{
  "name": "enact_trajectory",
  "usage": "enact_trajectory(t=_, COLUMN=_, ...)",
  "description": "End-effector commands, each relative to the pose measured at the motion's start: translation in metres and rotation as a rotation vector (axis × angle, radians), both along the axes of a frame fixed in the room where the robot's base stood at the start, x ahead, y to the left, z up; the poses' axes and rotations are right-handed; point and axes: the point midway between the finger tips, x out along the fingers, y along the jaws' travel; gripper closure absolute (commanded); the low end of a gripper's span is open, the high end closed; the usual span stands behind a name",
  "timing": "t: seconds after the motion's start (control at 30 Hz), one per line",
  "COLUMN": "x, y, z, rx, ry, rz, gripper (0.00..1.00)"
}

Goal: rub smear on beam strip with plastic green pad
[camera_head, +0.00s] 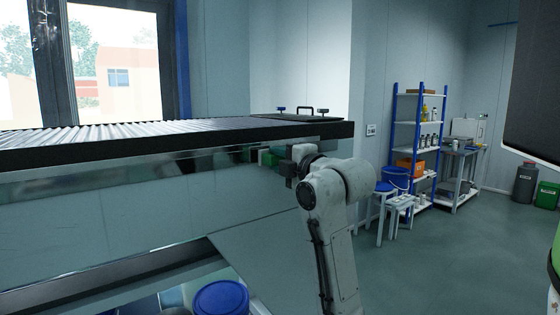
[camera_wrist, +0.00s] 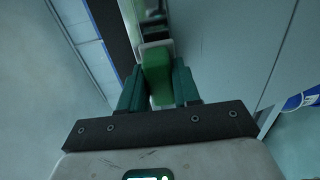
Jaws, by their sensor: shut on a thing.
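The green pad (camera_wrist: 157,78) is held between the two dark teal fingers of my gripper (camera_wrist: 159,66), with a pale grey layer at its far end. In the head view my gripper (camera_head: 281,161) is beside the beam's glossy face, with a bit of green (camera_head: 267,157) at its tip. The beam strip (camera_head: 120,192) is a long, reflective grey band below a black top edge. The pad's far end is close to the face in the wrist view; I cannot tell whether they touch. I cannot make out the smear; the gripper and pad may hide part of the strip.
The beam's black top edge (camera_head: 150,137) runs above the strip under a ribbed top. A blue round lid (camera_head: 221,298) is below the beam. Stools (camera_head: 399,210) and a blue-framed shelf (camera_head: 418,125) stand at the right. Open floor (camera_head: 450,260) lies at the lower right.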

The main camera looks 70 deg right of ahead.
Motion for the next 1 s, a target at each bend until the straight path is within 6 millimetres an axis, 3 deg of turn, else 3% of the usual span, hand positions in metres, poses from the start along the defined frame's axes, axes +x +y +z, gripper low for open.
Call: enact_trajectory(t=1.0, x=0.015, y=-0.009, z=0.000, rx=0.000, ry=0.000, rz=0.000, gripper=0.93)
